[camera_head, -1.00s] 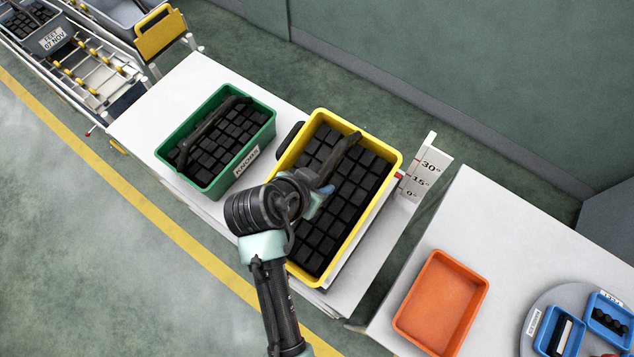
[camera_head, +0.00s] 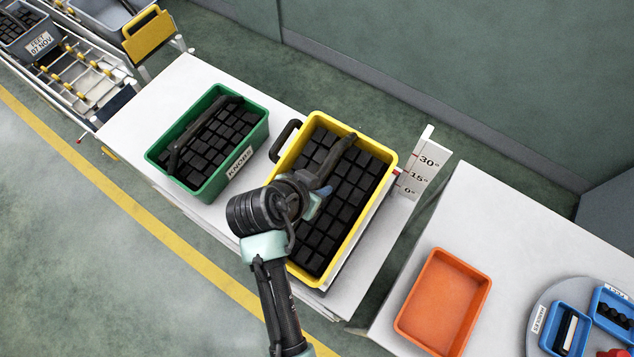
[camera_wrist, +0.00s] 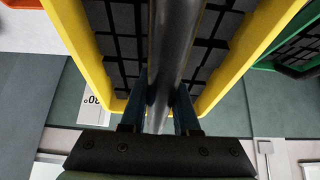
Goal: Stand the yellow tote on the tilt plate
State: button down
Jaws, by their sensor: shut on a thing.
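The yellow tote (camera_head: 368,213) is full of black blocks and sits over the tilt plate (camera_head: 347,257). Only a thin pale strip of the plate shows along the tote's right side. My gripper (camera_head: 322,193) is over the middle of the tote, shut on its dark handle bar (camera_wrist: 170,50). In the wrist view, the bar runs between my two fingers (camera_wrist: 160,112), with the yellow walls on both sides. The tote's underside is hidden, so I cannot tell whether it touches the plate. A black loop (camera_head: 285,139) stands at the tote's upper left.
A white angle scale (camera_head: 425,167) stands right of the tote. A green tote (camera_head: 160,160) labelled KNOBS is on the left of the white table (camera_head: 180,85). A second table on the right holds an orange tray (camera_head: 440,300) and a turntable with blue bins. A conveyor is at the upper left.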

jog(key=shift+w+d+f+b, duration=0.1)
jog(key=shift+w+f+b, duration=0.1)
jog(key=shift+f+b, duration=0.2)
dwell(0.3)
jog(key=shift+r, duration=0.1)
jog(key=c, duration=0.6)
grip_release()
jog(key=shift+s, duration=0.1)
jog(key=shift+s+f, duration=0.1)
jog(key=shift+f, duration=0.25)
jog(key=b+v, duration=0.3)
jog(key=v, duration=1)
jog(key=shift+r, duration=0.2)
